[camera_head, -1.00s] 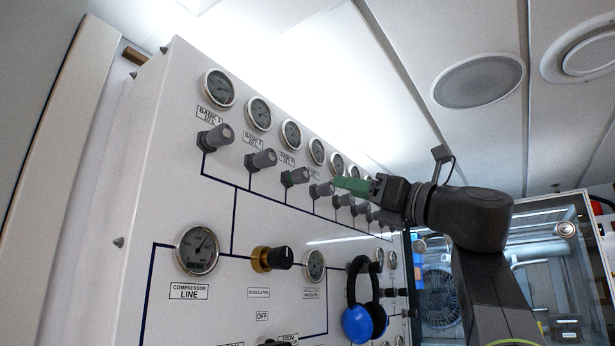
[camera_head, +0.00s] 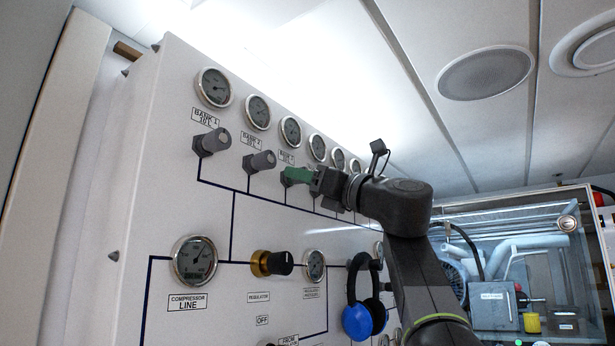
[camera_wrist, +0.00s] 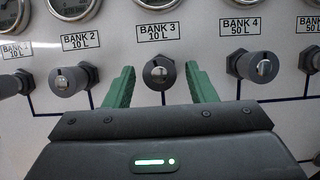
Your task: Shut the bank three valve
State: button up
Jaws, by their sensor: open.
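The bank 3 valve (camera_wrist: 159,72) is a dark grey knob with a light end face. In the wrist view it stands under the label "BANK 3 10 L" (camera_wrist: 158,31). My gripper (camera_wrist: 160,84) is open, its two green fingers to the left and right of this knob with a gap on each side. In the head view my gripper (camera_head: 291,176) is at the third valve in the top row, and its green fingers hide most of that knob. Whether the fingers touch the panel cannot be told.
The bank 2 valve (camera_wrist: 68,81) and bank 4 valve (camera_wrist: 259,67) stand close on either side. Gauges run above the row. Below are a brass regulator knob (camera_head: 271,263) and blue headphones (camera_head: 361,310) hanging on the white panel (camera_head: 140,190).

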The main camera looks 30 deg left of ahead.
jog(key=shift+c, duration=0.2)
jog(key=c, duration=0.9)
jog(key=shift+s+m+t+h+p, duration=0.15)
jog(key=shift+m+t+p, duration=0.55)
jog(key=shift+m, duration=0.5)
jog(key=shift+m+t+h+p, duration=0.15)
jog(key=shift+m+t+p, duration=0.55)
jog(key=shift+m, duration=0.5)
jog(key=o, duration=0.9)
jog(key=shift+o, duration=0.2)
jog(key=shift+d+f, duration=0.1)
